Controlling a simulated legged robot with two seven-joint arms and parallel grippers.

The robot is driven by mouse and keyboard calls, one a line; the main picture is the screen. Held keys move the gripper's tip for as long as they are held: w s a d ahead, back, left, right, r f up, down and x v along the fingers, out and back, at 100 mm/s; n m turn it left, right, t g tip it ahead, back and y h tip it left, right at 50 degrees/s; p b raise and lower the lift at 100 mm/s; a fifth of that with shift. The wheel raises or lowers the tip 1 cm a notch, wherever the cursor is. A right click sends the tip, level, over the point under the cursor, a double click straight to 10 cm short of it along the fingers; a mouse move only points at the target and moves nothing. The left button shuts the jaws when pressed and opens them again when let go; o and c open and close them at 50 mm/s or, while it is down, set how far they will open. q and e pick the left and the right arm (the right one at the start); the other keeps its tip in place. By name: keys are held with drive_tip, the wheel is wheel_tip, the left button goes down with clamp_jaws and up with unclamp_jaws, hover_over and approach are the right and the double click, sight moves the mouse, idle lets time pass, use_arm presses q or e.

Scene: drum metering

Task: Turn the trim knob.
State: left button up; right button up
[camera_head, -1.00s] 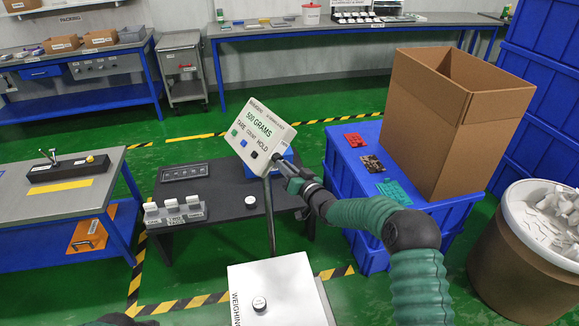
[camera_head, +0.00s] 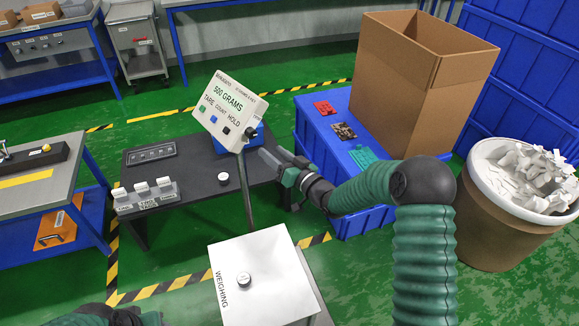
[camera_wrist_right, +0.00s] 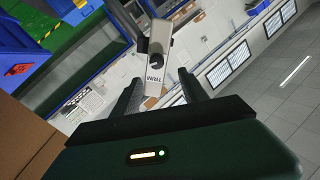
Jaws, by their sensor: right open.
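The tilted weighing display (camera_head: 228,110) reads "500 GRAMS" and stands on a post. Its narrow side face, labelled TRIM (camera_wrist_right: 153,79), carries the dark round trim knob (camera_wrist_right: 156,67) in the right wrist view. My right gripper (camera_head: 268,157) is open and empty, just below and right of the display. In the right wrist view its fingers (camera_wrist_right: 158,88) point toward the TRIM face, apart from the knob. A bit of my left arm (camera_head: 110,316) shows at the bottom edge; its jaws are not clear.
A dark table (camera_head: 190,185) under the display holds a switch panel (camera_head: 149,152) and white rockers (camera_head: 142,189). A silver weighing box (camera_head: 265,270) stands in front.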

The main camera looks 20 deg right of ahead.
drive_tip(key=d+v, duration=0.1)
drive_tip(key=v, duration=0.7)
drive_tip(key=shift+w+f, duration=0.15)
drive_tip(key=shift+f, duration=0.25)
drive_tip(key=shift+o, duration=0.2)
drive_tip(key=shift+a+r, duration=0.1)
drive_tip(key=shift+a, duration=0.15)
drive_tip(key=n+h+b, duration=0.3)
drive_tip(key=b, duration=0.1)
approach(253, 135)
drive_tip(key=shift+t, duration=0.4)
drive_tip(key=w, duration=0.3)
drive_tip(key=w+a, duration=0.1)
drive_tip(key=w, duration=0.4)
drive_tip(key=shift+w+a+f, duration=0.25)
drive_tip(key=shift+w+a, duration=0.05)
clamp_jaws()
drive_tip(key=shift+f+b, duration=0.2)
drive_tip(key=shift+b, duration=0.2)
use_arm(q)
drive_tip(key=f, duration=0.4)
drive_tip(key=shift+s+d+f, duration=0.1)
drive_tip(key=shift+d+f, duration=0.15)
drive_tip(key=shift+d, duration=0.1)
use_arm(e)
drive_tip(key=shift+r, duration=0.2)
